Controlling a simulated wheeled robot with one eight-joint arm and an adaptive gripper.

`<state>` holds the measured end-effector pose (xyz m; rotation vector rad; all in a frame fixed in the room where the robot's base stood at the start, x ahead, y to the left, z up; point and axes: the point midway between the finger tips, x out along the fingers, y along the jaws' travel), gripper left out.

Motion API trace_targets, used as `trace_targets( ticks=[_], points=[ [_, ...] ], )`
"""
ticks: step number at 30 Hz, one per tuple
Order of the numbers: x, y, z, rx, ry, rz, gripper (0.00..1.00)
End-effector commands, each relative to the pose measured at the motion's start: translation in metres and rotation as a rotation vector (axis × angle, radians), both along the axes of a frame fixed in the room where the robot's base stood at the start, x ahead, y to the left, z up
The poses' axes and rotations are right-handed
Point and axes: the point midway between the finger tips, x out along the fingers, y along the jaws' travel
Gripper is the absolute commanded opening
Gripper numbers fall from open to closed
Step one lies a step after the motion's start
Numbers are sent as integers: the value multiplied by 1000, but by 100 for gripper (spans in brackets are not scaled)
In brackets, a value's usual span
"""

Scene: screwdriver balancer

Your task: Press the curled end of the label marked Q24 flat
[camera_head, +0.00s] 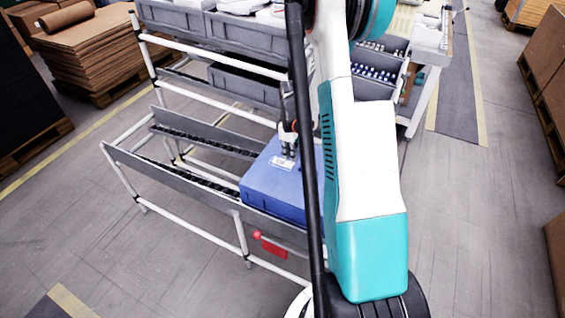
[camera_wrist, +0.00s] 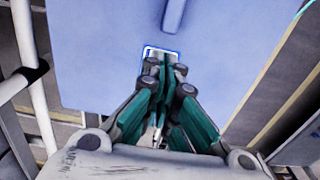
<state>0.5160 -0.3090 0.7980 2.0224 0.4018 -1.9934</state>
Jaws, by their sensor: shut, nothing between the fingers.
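A blue crate (camera_head: 268,192) sits on the lower roller rack in the head view. Its blue surface (camera_wrist: 100,45) fills much of the wrist view. A small white label (camera_head: 281,164) with dark marks lies on the crate; the marks are too small to read as Q24. In the wrist view the label (camera_wrist: 147,51) shows as a pale patch with a bright edge, mostly covered by my fingers. My gripper (camera_wrist: 166,62) is shut and empty, its tips over the label. In the head view my gripper (camera_head: 288,148) is just above the label. I cannot tell whether it touches, nor see the curl.
The roller rack's grey side rail (camera_head: 180,182) runs along the crate. Grey bins (camera_head: 245,85) stand on the shelf behind. A red tag (camera_head: 272,248) hangs below the front rail. Open floor (camera_head: 150,260) lies in front.

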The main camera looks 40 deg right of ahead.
Motion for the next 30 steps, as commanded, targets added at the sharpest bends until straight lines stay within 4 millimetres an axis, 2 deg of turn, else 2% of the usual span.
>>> trace_targets(
  ticks=[21,30],
  points=[
    [-27,-11,60,0,0,0,0],
    [-29,-12,63,0,0,1,0]
  ],
)
